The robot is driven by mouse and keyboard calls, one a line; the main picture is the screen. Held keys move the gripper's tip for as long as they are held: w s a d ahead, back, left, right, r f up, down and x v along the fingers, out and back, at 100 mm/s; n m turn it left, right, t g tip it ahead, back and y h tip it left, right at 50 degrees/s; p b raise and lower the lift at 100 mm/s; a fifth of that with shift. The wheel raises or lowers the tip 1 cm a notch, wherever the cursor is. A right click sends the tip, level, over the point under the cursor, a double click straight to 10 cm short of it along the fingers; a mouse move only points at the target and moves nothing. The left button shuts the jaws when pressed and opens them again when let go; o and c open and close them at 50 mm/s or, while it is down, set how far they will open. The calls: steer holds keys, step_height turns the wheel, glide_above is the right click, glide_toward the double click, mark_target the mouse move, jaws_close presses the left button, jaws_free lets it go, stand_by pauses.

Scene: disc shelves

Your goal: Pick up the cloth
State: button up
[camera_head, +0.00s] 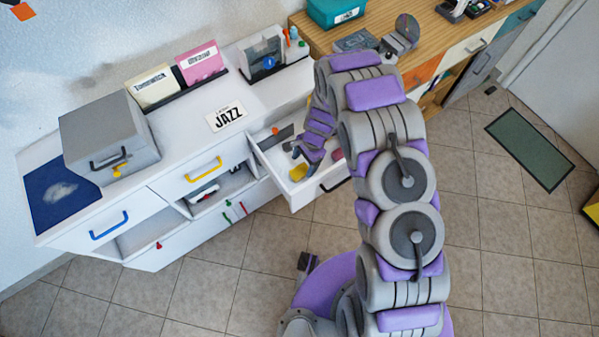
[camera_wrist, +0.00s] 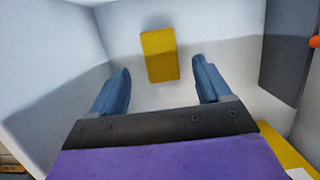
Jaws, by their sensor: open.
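A flat yellow rectangle (camera_wrist: 160,55), which looks like the cloth, is in the wrist view against a white inner surface. It lies ahead of my gripper (camera_wrist: 161,78), between the lines of the two blue fingers and apart from them. The fingers are spread and nothing is held. In the head view, my gripper (camera_head: 311,154) reaches into an open white drawer (camera_head: 300,200). A yellow piece (camera_head: 298,173) lies in that drawer by the fingers. My arm hides part of the drawer.
A pink-red item (camera_head: 337,155) is also in the drawer. A yellow edge (camera_wrist: 285,148) and a dark grey panel (camera_wrist: 288,50) are at right in the wrist view. The white cabinet top holds a grey box (camera_head: 108,130) and a JAZZ sign (camera_head: 227,116). Floor in front is clear.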

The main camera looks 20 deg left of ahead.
mark_target(301, 170)
steer(key=b+x, duration=0.1)
steer(key=x, duration=0.4)
steer(key=shift+f+b, duration=0.1)
steer(key=shift+b, duration=0.2)
steer(key=shift+w, duration=0.1)
steer(key=c, duration=1)
steer(key=shift+c, duration=0.2)
step_height(301, 170, up, 10)
steer(key=p, duration=0.2)
